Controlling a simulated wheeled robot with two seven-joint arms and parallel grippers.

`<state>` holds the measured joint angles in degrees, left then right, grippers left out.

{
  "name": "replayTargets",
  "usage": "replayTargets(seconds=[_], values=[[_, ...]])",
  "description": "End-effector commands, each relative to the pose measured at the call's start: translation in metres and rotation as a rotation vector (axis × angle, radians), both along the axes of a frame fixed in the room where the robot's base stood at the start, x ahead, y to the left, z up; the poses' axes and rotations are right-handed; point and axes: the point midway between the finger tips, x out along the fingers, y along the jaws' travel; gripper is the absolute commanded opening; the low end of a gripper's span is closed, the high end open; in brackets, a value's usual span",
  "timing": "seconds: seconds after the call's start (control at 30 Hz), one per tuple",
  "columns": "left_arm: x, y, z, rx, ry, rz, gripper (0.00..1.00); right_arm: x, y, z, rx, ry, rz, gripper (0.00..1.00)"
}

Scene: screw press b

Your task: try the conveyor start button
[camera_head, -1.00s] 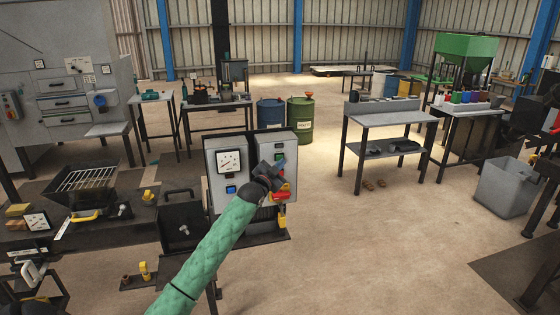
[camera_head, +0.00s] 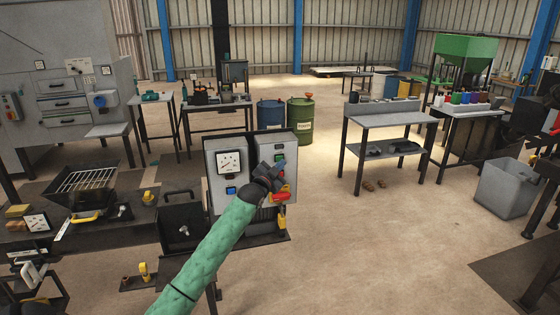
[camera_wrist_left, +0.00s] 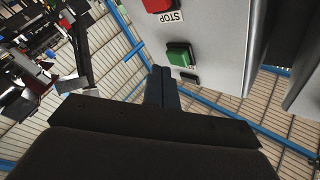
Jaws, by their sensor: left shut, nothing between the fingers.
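A grey control box (camera_head: 290,142) stands on a dark stand in the head view, with my left gripper (camera_head: 277,170) in front of its face. In the left wrist view its face (camera_wrist_left: 215,25) carries a green button (camera_wrist_left: 179,54) and a red button (camera_wrist_left: 158,4) with a STOP label. The label by the green button is partly cut off by the view angle. My left gripper's fingers (camera_wrist_left: 161,85) are shut and empty, their tips just beside the green button in the picture. I cannot tell whether they touch the box. My right gripper is not in view.
A second grey box with a dial gauge (camera_head: 229,162) and a blue button (camera_head: 231,190) adjoins on the left. A red handle (camera_head: 280,197) and a yellow part (camera_head: 282,220) sit below the gripper. Open floor (camera_head: 340,250) lies to the right.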

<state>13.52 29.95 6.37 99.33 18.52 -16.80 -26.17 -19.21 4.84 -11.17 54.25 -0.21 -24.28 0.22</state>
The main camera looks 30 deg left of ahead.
Motion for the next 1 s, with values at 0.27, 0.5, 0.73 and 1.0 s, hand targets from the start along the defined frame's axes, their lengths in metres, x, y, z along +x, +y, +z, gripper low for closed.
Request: replayTargets(seconds=[0.27, 0.5, 0.73, 1.0], values=[[0.000, 0.000, 0.000, 0.000, 0.000, 0.000, 0.00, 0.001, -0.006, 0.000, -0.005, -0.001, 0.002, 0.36], [0.000, 0.000, 0.000, 0.000, 0.000, 0.000, 0.00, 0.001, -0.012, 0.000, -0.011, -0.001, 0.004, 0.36], [0.000, 0.000, 0.000, 0.000, 0.000, 0.000, 0.00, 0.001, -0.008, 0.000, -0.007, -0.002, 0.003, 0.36], [0.001, 0.001, 0.000, 0.001, 0.000, 0.000, 0.00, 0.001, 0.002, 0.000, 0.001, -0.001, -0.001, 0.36]])
